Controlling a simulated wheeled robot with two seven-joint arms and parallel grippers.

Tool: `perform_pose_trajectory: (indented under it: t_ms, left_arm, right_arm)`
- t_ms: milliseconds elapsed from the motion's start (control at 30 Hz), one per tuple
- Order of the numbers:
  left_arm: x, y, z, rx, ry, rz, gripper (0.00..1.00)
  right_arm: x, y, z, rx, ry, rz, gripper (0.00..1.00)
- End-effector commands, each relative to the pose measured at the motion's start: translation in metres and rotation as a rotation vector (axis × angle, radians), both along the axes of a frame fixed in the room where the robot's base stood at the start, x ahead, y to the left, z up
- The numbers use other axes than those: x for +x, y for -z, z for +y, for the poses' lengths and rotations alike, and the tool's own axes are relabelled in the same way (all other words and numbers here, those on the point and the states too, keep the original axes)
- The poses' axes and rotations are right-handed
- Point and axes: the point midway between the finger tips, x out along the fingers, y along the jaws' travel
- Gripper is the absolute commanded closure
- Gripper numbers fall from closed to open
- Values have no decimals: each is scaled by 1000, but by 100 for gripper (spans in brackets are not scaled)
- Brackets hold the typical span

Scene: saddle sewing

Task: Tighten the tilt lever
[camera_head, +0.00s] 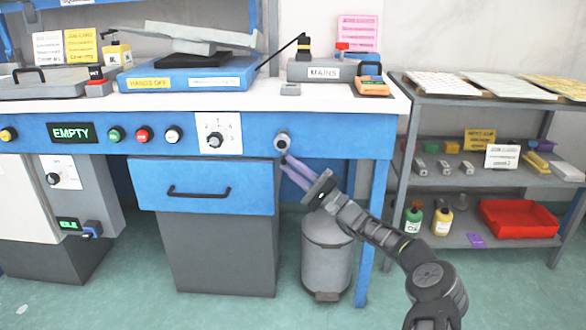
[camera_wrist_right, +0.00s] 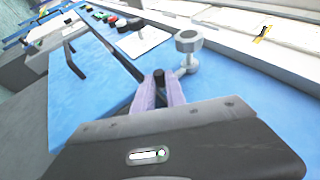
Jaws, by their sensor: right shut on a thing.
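The tilt lever (camera_head: 282,142) is a grey round hub on the blue front panel of the bench, right of the white dial plate. In the right wrist view its grey faceted hub and short stem (camera_wrist_right: 188,42) stand out from the blue panel. My right gripper (camera_head: 286,160) reaches up from the lower right, its pale purple fingers just below the hub. In the right wrist view the fingers (camera_wrist_right: 160,86) are closed around a dark piece beside the hub, which looks like the lever's arm; the fingers hide most of it. My left gripper is not in view.
The blue drawer (camera_head: 205,188) is shut, left of and below my right gripper. A grey bin (camera_head: 326,255) stands on the floor under the bench. A grey shelf rack (camera_head: 462,182) with a red tray (camera_head: 518,219) stands to the right. The bench top (camera_head: 240,102) holds a blue machine.

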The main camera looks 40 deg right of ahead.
Motion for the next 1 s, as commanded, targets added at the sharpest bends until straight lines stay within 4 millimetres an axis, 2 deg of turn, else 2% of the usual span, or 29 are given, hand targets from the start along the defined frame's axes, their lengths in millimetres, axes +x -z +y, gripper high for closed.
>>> perform_pose_trajectory:
  t_ms: [67, 100, 367, 733, 1000]
  left_arm:
    - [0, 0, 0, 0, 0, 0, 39]
    - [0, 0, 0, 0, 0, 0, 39]
    - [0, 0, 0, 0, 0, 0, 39]
    - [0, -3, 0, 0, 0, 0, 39]
    - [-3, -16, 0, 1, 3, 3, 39]
  right_arm:
    - [0, 0, 1, 0, -2, 0, 100]
    - [0, -1, 1, 0, -2, 0, 83]
    - [0, -1, 1, -1, -1, 0, 62]
    - [-4, 2, -2, -2, 1, 2, 62]
    - [-34, 19, -18, -1, 1, 3, 62]
